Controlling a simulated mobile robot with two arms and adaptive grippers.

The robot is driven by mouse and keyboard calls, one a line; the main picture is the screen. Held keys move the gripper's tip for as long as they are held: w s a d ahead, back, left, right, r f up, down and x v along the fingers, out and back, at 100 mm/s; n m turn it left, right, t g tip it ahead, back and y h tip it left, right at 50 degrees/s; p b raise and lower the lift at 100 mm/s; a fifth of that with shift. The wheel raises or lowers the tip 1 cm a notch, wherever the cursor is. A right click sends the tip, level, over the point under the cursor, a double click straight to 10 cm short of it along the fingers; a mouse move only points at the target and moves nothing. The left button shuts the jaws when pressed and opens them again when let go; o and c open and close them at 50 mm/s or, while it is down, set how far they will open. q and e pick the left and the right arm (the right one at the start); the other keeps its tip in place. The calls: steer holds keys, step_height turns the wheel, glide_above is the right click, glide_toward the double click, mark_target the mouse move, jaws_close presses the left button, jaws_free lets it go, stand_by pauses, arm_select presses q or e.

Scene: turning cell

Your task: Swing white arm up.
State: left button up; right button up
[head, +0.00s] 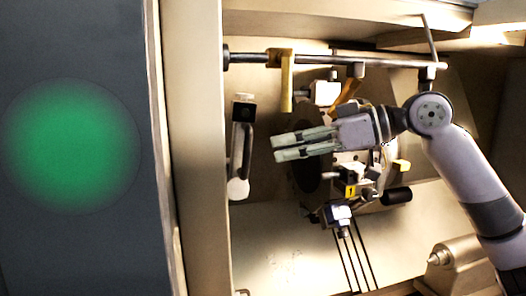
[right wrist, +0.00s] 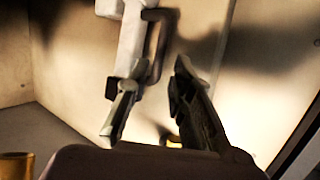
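A small white arm (head: 237,148) hangs down along the left wall of the machine, below a dark bracket. Its lower end is a round white knob (head: 238,188), and a dark bar runs beside it. In the right wrist view, a white piece that looks like this arm (right wrist: 130,38) shows at the top, beyond the left finger. My right gripper (head: 275,149) reaches in from the right with its fingers pointing at the arm, a short gap away. In the right wrist view the fingers (right wrist: 152,92) stand apart with nothing held. My left gripper is out of view.
A metal rail (head: 310,60) crosses above, with a tan hanging piece (head: 287,82). Behind and below my right gripper are the dark round chuck (head: 308,172) and a tool cluster (head: 352,188). A grey panel with a green disc (head: 70,148) fills the left.

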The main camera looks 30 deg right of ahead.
steer(key=v, duration=0.3)
steer(key=shift+r, duration=0.1)
steer(key=shift+c, duration=0.2)
steer(key=shift+c, duration=0.7)
steer(key=m, duration=0.2)
steer(key=shift+w+d+r+m+t+h, duration=0.1)
steer(key=shift+w+r+m+t+h, duration=0.1)
steer(key=shift+r+m+t+h, duration=0.1)
steer(key=shift+c, duration=1.4)
steer(key=m, duration=0.2)
steer(key=r+m+t, duration=0.1)
steer(key=m, duration=0.1)
steer(key=m+b, duration=0.1)
steer(key=m, duration=0.1)
steer(key=shift+w+d+r+t+h, duration=0.35)
steer(key=shift+r+t+h, duration=0.05)
jaws_close()
step_height(320, 180, up, 4)
steer(key=d+m+t+h+b, duration=0.1)
steer(key=d+m+t+h, duration=0.15)
steer(key=m, duration=0.95)
steer(key=r+p+x, duration=0.1)
steer(key=p+x, duration=0.4)
steer(key=x, duration=0.5)
steer(key=shift+a+r+t+y, duration=0.2)
steer(key=shift+a+t+y, duration=0.15)
steer(key=shift+t, duration=0.1)
